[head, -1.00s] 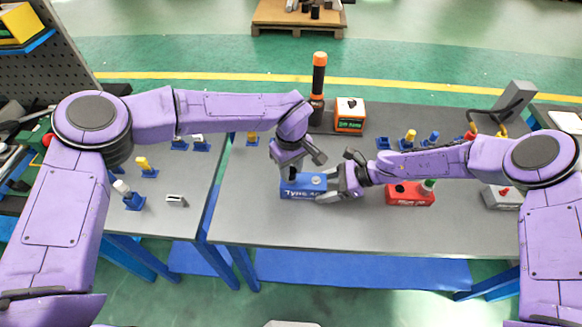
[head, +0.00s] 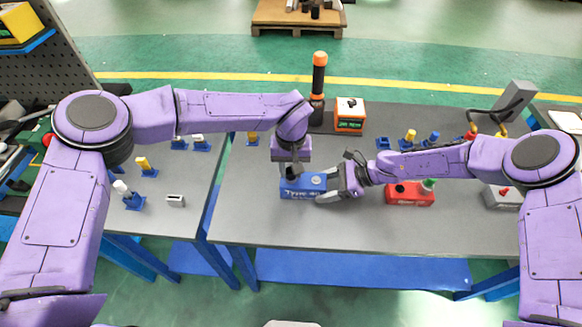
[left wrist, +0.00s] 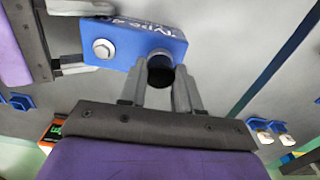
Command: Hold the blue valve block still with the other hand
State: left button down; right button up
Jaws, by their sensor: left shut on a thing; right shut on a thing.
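The blue valve block (head: 305,190) sits on the grey table, with white "Type" lettering on its front; it also shows in the left wrist view (left wrist: 130,42). My right gripper (head: 331,187) is shut on the block's right end, its fingers along the sides; they show at the left of the left wrist view (left wrist: 72,38). My left gripper (head: 292,173) points down over the block's left part. In the left wrist view its fingers (left wrist: 161,88) are shut on a dark round part (left wrist: 160,74) at the block's end. The fingers hide some of this part.
A red block (head: 408,195) with a green knob stands right of my right gripper. A grey block (head: 498,198) is farther right. Behind are an orange-black box (head: 350,115) and an upright orange-topped tool (head: 318,80). The table front is clear.

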pick_arm(q)
jog(key=m, duration=0.4)
jog(key=c, duration=0.7)
grip_release()
jog(key=shift+c, duration=0.8)
jog(key=n, duration=0.6)
jog(key=shift+n, duration=0.3)
jog(key=n, duration=0.6)
jog(key=shift+n, duration=0.3)
jog(key=n, duration=0.6)
jog(key=shift+n, duration=0.3)
jog(key=n, duration=0.5)
jog(key=shift+n, duration=0.3)
